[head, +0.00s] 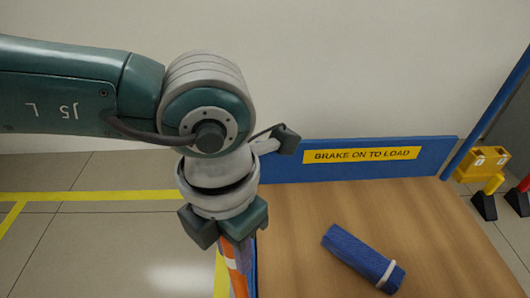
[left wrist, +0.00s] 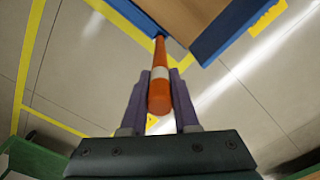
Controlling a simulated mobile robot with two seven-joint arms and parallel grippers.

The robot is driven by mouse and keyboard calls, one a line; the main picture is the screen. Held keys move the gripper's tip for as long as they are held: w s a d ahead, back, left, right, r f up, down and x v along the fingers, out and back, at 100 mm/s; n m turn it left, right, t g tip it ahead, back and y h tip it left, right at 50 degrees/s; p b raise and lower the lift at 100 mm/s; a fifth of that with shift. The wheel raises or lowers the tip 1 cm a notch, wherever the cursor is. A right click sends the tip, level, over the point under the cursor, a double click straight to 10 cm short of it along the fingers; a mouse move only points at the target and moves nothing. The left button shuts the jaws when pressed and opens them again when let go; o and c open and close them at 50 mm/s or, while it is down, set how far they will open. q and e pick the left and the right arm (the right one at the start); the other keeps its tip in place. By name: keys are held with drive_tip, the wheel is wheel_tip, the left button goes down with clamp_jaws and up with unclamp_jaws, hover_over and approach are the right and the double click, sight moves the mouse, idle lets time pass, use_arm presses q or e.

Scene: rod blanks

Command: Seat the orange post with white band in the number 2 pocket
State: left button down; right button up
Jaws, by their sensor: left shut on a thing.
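The orange post (head: 231,255) with a white band hangs below my left gripper (head: 227,238) in the head view, beside the left edge of the wooden cart top. In the left wrist view the orange post (left wrist: 159,97) lies between the two purple-grey fingers of my left gripper (left wrist: 159,74), which is shut on it near the white band (left wrist: 160,73). Its far end points away over the floor, close to a blue edge. The lower part is cut off in the head view. No numbered pocket shows in either view. My right gripper is not in view.
A blue bar (head: 362,258) with a white band lies on the wooden cart top (head: 300,215). A blue panel (head: 282,170) with a yellow "BRAKE ON TO LOAD" sign (head: 362,155) stands along the back. A yellow box (head: 482,163) is at far right. Much of the wooden top is clear.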

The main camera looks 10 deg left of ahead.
use_arm(q)
drive_tip(key=shift+f+b, duration=0.45)
drive_tip(key=shift+f, duration=0.1)
drive_tip(key=c, duration=0.7)
unclamp_jaws()
drive_tip(key=shift+o, duration=0.2)
drive_tip(key=shift+r, duration=0.1)
